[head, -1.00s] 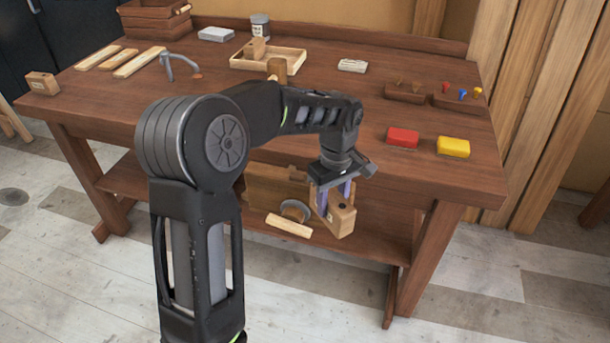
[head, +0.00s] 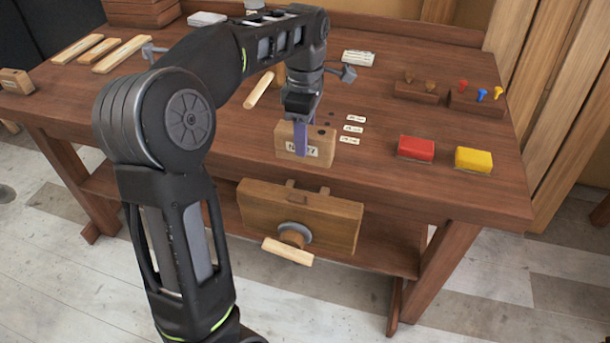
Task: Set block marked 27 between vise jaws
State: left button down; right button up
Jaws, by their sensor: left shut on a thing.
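My left gripper (head: 301,142) is shut on a wooden block (head: 320,152) whose pale front label seems to read 27. The block is roughly upright by the bench's front edge, above the vise in the picture. I cannot tell whether it touches the bench top. The vise (head: 340,222) is on the bench front, with a broad wooden front jaw, a round metal hub and a light wooden handle (head: 287,252). The gap between its jaws is hard to make out from here. My right gripper is not in view.
The bench (head: 400,190) holds a red block (head: 416,148) and a yellow block (head: 473,159) at right, with pegs in racks (head: 476,103) behind. Small white labels (head: 353,129) lie right of the gripper. Light wood strips (head: 121,54) and a small block (head: 16,81) are at left.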

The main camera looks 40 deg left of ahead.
pick_arm(q)
jog(key=shift+w+r, duration=0.1)
jog(key=shift+s+d+r, duration=0.15)
jog(key=shift+s+r, duration=0.05)
jog(key=shift+s, duration=0.05)
jog(key=shift+f, duration=0.4)
notch_tip(320, 180, down, 6)
jog(key=shift+r, duration=0.15)
jog(key=shift+w+f+p, duration=0.1)
jog(key=shift+f+p, duration=0.35)
jog(key=shift+f, duration=1.45)
